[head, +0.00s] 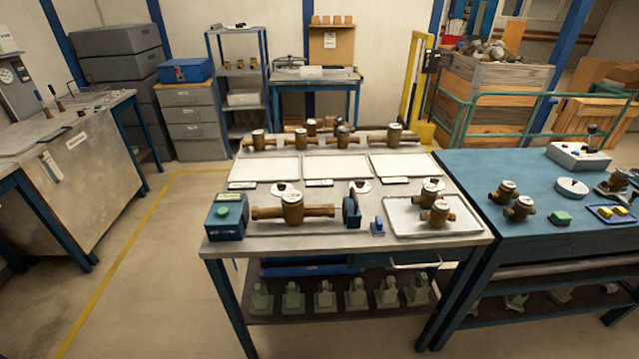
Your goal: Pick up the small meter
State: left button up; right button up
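Several brass meters are in the head view. Two small meters, one behind (428,196) and one in front (438,214), stand close together on the white tray (398,231) at the front right of the grey bench. Two more small brass meters, one behind (505,190) and one in front (519,208), stand on the blue table to the right. A larger brass meter (292,208) with long pipe ends sits between a blue-green block (227,217) and a blue round clamp (351,210). Neither of my grippers is in view.
Three empty white trays (337,167) lie mid-bench, with more brass meters (343,137) behind them. The blue table (470,170) adjoins on the right, holding a green block (560,218) and a white control box (578,156). Floor is clear left of the bench.

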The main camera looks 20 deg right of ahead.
aim_at(441, 213)
jog(key=i+l+z, duration=0.35)
jog(key=l, duration=0.15)
jog(key=i+l+z, duration=0.15)
jog(key=l+z, duration=0.15)
jog(key=l, duration=0.2)
jog(key=i+l+z, duration=0.35)
